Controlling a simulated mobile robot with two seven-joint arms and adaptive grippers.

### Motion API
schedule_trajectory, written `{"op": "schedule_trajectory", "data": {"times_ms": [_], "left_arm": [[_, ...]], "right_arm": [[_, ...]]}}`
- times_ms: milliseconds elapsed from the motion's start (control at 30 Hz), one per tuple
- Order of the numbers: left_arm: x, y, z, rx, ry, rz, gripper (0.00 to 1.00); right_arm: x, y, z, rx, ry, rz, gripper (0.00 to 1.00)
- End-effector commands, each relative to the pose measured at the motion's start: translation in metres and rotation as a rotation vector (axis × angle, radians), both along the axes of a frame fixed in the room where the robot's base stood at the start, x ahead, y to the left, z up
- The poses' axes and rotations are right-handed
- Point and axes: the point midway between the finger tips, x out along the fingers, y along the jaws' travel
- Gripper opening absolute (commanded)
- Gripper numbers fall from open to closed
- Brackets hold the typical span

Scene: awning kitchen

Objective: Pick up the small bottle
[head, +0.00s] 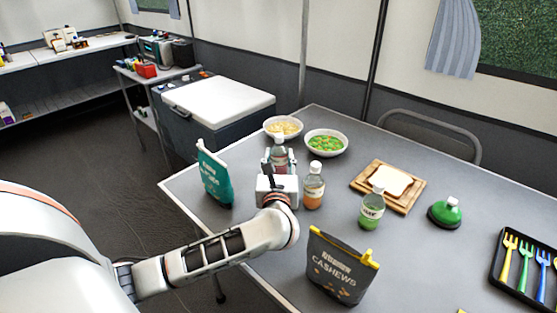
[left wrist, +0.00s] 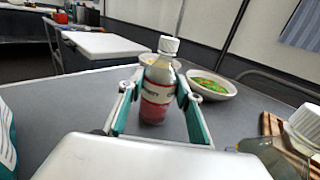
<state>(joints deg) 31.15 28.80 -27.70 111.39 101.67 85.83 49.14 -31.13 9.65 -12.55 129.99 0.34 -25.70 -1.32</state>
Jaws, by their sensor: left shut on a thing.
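A small bottle (left wrist: 158,88) with a white cap and red contents stands upright between the fingers of my left gripper (left wrist: 157,98) in the left wrist view. The fingers are shut on it from both sides. In the head view the bottle (head: 279,155) shows just beyond my left gripper (head: 278,167), its lower part hidden by the gripper. I cannot tell whether its base touches the table. A second bottle with orange contents (head: 313,188) stands close to the right of the gripper. A bottle with green contents (head: 372,209) stands further right. My right gripper is not in view.
Two bowls (head: 326,143) (head: 283,127) stand behind the held bottle. A teal bag (head: 214,176) is to the left and a cashews bag (head: 339,268) is in front.

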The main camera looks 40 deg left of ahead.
Motion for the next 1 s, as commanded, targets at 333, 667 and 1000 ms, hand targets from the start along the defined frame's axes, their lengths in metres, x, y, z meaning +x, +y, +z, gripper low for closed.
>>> {"op": "schedule_trajectory", "data": {"times_ms": [333,667,1000], "left_arm": [[0.000,0.000,0.097,-0.002,-0.021,-0.001,0.17],[0.000,0.000,0.171,0.000,-0.014,0.000,0.17],[0.000,0.000,0.193,0.001,-0.004,-0.001,0.17]], "right_arm": [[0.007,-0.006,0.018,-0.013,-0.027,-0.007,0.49],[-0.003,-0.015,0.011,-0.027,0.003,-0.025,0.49],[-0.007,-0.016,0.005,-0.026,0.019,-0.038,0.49]]}}
